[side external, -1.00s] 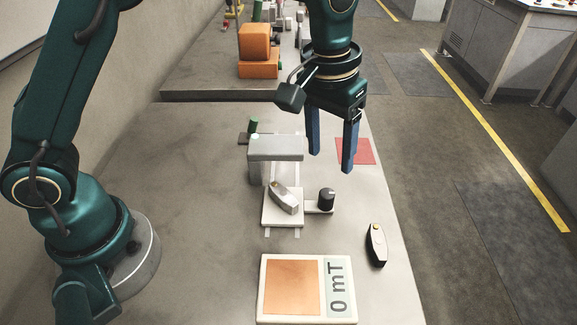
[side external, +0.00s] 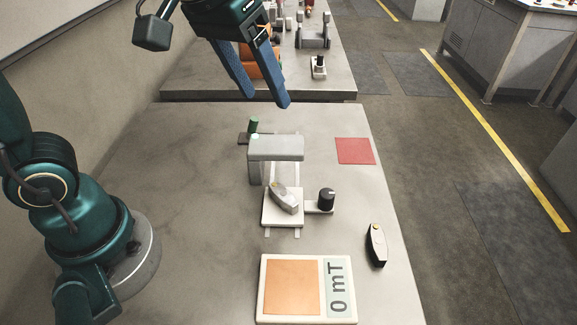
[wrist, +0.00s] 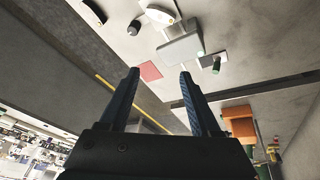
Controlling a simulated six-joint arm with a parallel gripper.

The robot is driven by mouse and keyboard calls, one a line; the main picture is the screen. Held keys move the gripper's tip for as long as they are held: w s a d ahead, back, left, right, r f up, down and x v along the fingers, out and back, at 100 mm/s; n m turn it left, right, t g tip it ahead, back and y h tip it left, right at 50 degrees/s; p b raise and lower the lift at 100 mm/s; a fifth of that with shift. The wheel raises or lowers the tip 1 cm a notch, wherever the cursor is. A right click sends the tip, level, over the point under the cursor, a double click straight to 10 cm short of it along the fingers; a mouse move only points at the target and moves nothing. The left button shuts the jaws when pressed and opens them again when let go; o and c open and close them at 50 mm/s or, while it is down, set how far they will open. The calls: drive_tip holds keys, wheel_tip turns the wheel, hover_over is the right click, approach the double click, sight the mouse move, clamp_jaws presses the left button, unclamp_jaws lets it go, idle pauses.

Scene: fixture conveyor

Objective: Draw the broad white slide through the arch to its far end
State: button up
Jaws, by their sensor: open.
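The broad white slide (side external: 270,214) sits on two rails (side external: 284,178) on the near side of the grey arch (side external: 277,150). A grey angled piece (side external: 283,197) lies on top of it, and a dark knob (side external: 326,197) stands on an arm at its right. A green cylinder (side external: 253,125) stands just beyond the arch. My gripper (side external: 268,100) is open and empty, high up beyond the arch, touching nothing. In the wrist view its fingers (wrist: 160,78) are spread, with the arch (wrist: 181,50) and the green cylinder (wrist: 216,66) ahead of them.
A red square (side external: 355,151) lies right of the arch. A black handheld piece (side external: 376,245) lies at the right edge. A display plate (side external: 291,290) with an orange panel reading "0 mT" lies in front. Orange blocks (side external: 258,70) stand on the far table.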

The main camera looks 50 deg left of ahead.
drive_tip(key=s+a+f+t, duration=0.1)
drive_tip(key=s+a+f, duration=0.1)
drive_tip(key=s, duration=0.6)
drive_tip(key=shift+s+a+y, duration=0.3)
drive_tip(key=shift+s+a, duration=0.1)
drive_tip(key=shift+a, duration=0.3)
drive_tip(key=w+d+r+m, duration=0.1)
drive_tip(key=w+r+m, duration=0.25)
drive_tip(key=w, duration=0.25)
drive_tip(key=m+g, duration=0.4)
hover_over(328, 193)
drive_tip(key=w+a, duration=0.1)
drive_tip(key=a, duration=0.1)
wheel_tip(328, 193, down, 11)
drive_tip(key=shift+m+g, duration=0.25)
drive_tip(key=shift+g, duration=0.35)
drive_tip(key=f, duration=0.3)
drive_tip(key=d+f, duration=0.1)
drive_tip(key=f, duration=0.2)
drive_tip(key=s+d+f, duration=0.1)
drive_tip(key=f, duration=0.2)
drive_tip(key=shift+f, duration=0.75)
